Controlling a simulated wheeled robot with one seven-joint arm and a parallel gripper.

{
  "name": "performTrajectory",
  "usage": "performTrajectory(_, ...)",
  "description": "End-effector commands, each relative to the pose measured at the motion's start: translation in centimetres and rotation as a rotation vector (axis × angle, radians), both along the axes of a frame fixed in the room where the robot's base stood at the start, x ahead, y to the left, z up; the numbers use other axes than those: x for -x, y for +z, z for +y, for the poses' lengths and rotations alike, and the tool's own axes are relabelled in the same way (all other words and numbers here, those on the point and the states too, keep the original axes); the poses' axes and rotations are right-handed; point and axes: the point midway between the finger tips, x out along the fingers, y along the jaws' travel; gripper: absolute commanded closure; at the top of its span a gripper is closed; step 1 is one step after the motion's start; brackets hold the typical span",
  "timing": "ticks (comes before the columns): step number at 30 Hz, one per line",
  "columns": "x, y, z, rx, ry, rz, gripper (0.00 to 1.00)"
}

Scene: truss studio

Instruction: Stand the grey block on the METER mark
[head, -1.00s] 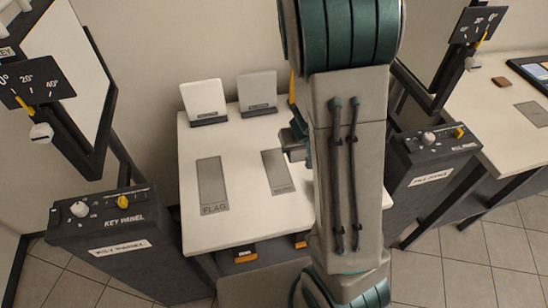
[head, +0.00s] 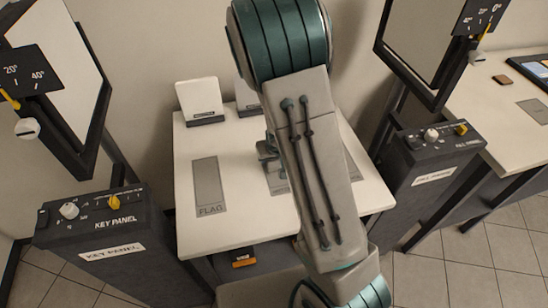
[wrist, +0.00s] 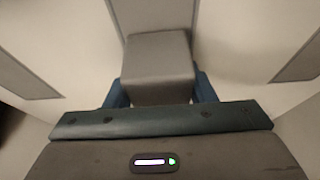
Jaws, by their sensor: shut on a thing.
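The grey block (wrist: 157,66) sits between the two blue fingers of my gripper (wrist: 160,88) in the wrist view. My gripper is shut on it. A grey rectangular mark (wrist: 152,12) shows on the pale table just beyond the block, and the block covers part of it. In the head view, my gripper (head: 268,150) is at the far end of a middle mark (head: 275,180), which my arm partly hides. Its lettering is covered, so I cannot read METER there. The block is hidden in the head view. I cannot tell whether it touches the table.
The FLAG mark (head: 208,186) lies bare at the left of the table (head: 240,225). Another mark (head: 352,167) shows right of my arm. Two pale upright plates (head: 200,101) stand at the back. The KEY PANEL box (head: 100,240) and a second panel box (head: 435,150) flank the table.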

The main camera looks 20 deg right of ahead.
Motion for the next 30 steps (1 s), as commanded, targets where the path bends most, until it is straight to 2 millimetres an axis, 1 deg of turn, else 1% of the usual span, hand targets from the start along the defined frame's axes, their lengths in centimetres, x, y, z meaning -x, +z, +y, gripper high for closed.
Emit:
performTrajectory(3, 0.0, 0.0, 0.0, 0.0, 0.0, 0.0, 0.75)
performTrajectory(10, 0.0, -0.6, 0.0, 0.0, 0.0, 0.0, 0.75)
performTrajectory(11, 0.0, -0.5, 0.0, 0.0, 0.0, 0.0, 0.45)
performTrajectory(12, 0.0, -0.4, 0.0, 0.0, 0.0, 0.0, 0.34)
performTrajectory(13, 0.0, -0.4, 0.0, 0.0, 0.0, 0.0, 0.28)
performTrajectory(22, 0.0, -0.3, 0.0, 0.0, 0.0, 0.0, 0.28)
performTrajectory(26, 0.0, 0.3, 0.0, -0.001, -0.002, 0.0, 0.28)
performTrajectory(29, 0.5, 2.0, 0.0, -0.001, -0.001, -0.002, 0.28)
performTrajectory(30, 0.9, 2.9, 0.0, -0.001, 0.0, -0.002, 0.28)
